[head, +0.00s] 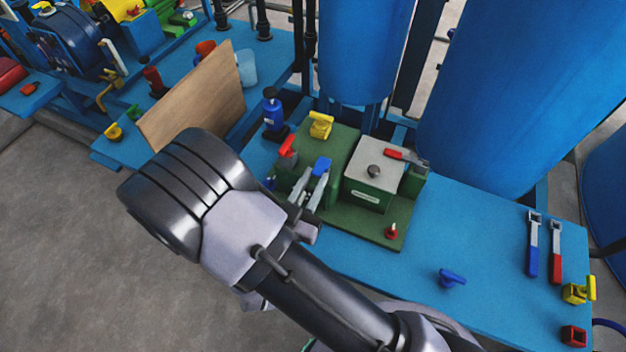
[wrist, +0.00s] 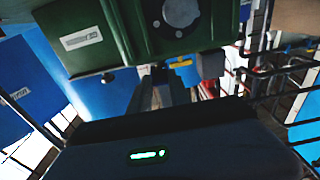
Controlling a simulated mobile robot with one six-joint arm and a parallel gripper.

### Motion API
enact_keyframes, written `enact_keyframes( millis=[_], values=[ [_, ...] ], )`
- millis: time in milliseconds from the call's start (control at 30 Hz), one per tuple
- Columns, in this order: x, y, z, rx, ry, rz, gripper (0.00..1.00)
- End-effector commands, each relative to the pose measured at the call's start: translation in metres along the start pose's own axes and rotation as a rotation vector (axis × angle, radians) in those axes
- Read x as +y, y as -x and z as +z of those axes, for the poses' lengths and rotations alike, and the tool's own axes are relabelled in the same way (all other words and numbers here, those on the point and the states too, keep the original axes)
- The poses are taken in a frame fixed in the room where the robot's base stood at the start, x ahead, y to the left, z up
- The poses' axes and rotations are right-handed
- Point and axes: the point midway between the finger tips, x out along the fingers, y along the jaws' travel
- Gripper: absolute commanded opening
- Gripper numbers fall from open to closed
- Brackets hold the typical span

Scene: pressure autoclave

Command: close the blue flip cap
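A small blue cap (head: 322,164) shows on the green housing (head: 337,142) in the head view, close beside my fingertips. It looks tilted up, but its hinge and whatever it covers are hidden. My gripper (head: 313,181) is at the left front of the housing. Its two grey fingers are apart, with no object visible between them. I cannot tell whether a finger touches the cap. In the wrist view, my gripper (wrist: 156,88) is just below the green housing (wrist: 85,35), and the blue cap cannot be made out.
A red lever (head: 287,146), a yellow cap (head: 321,125) and a grey-topped box (head: 375,172) crowd around the gripper. A wooden board (head: 195,97) stands to the left.

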Motion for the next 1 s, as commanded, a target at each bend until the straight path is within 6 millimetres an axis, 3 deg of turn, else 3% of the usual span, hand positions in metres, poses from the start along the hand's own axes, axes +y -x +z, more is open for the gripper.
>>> enact_keyframes(
  millis=[33,100,400,533,900,1000],
  values=[
    [0.0,0.0,-0.001,0.001,-0.002,0.001,0.31],
    [0.0,0.0,-0.001,0.001,-0.002,0.001,0.45],
    [0.0,0.0,-0.001,0.0,-0.001,0.0,0.45],
    [-0.002,0.014,-0.002,0.0,-0.001,-0.004,0.45],
    [-0.002,0.129,-0.004,0.001,-0.002,-0.007,0.45],
    [-0.001,0.152,-0.003,0.0,-0.002,-0.004,0.45]
  ],
)
